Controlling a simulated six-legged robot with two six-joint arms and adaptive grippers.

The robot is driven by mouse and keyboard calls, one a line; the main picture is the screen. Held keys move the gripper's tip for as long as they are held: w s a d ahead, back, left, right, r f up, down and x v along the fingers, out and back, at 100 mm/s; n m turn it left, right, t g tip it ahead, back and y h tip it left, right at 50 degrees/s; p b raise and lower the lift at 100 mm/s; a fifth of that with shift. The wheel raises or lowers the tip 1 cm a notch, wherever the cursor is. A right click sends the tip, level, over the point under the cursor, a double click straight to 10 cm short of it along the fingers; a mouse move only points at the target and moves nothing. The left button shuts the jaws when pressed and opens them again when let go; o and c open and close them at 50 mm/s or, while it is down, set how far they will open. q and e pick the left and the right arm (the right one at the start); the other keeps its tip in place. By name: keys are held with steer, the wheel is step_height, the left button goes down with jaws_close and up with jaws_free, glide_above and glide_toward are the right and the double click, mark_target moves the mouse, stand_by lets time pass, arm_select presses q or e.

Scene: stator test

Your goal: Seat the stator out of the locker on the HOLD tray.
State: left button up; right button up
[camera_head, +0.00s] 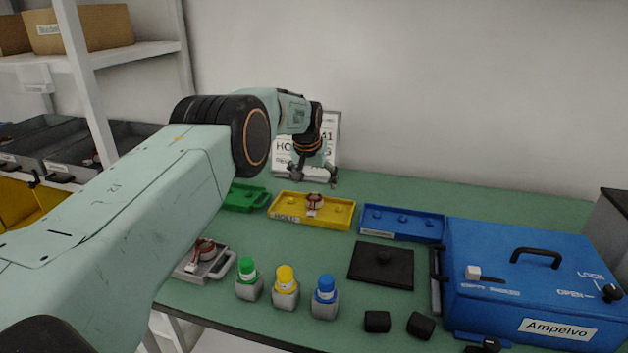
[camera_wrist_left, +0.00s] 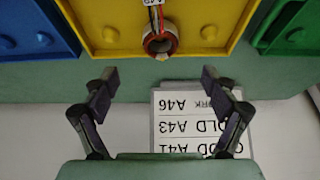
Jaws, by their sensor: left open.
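A stator (camera_head: 314,201), a copper ring with a white tag, sits in the middle of the yellow tray (camera_head: 340,222), whose front label looks like HOLD. In the left wrist view the stator (camera_wrist_left: 160,42) lies between two bare yellow pegs of the tray (camera_wrist_left: 185,10); wires and the tag run from it. My left gripper (camera_head: 314,178) is open and empty, above and behind the tray, apart from the stator; its fingers (camera_wrist_left: 155,90) also show in the wrist view. The blue locker (camera_head: 470,250), marked Ampelvo, has its lid down. My right gripper is out of view.
A green tray (camera_head: 243,198) and a blue tray (camera_head: 402,224) flank the yellow one. Another copper stator (camera_head: 205,249) sits on a grey holder at front left. Capped bottles (camera_head: 285,287), a black plate (camera_head: 381,265) and black blocks stand in front. A sign (camera_head: 332,140) stands behind.

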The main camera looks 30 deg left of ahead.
arm_select(q)
steer(key=v, duration=1.2)
steer(key=shift+a, duration=0.15)
stand_by(0.7)
